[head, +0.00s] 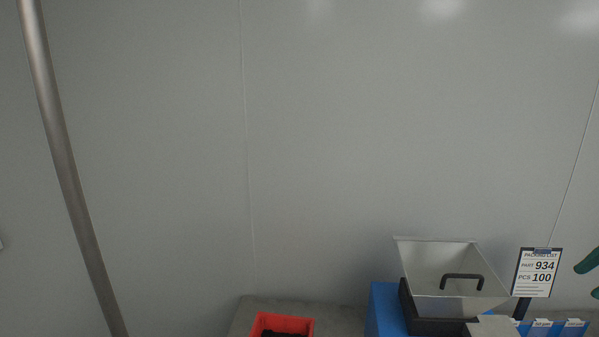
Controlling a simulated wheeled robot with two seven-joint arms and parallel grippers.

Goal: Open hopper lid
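The hopper (422,262) is a grey, flared bin at the lower right, on a black base over a blue body. Its lid carries a black bar handle (462,277). The panel behind the handle looks pale and perhaps clear, and I cannot tell for sure how the lid sits. My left gripper is not in view.
A sign reading part 934, pcs 100 (537,272) stands between hopper and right gripper. Blue labelled bins (541,328) lie below it. A red crate (285,322) with dark contents sits on a grey table (243,316). A metal pole (62,150) stands at left before a plain wall.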

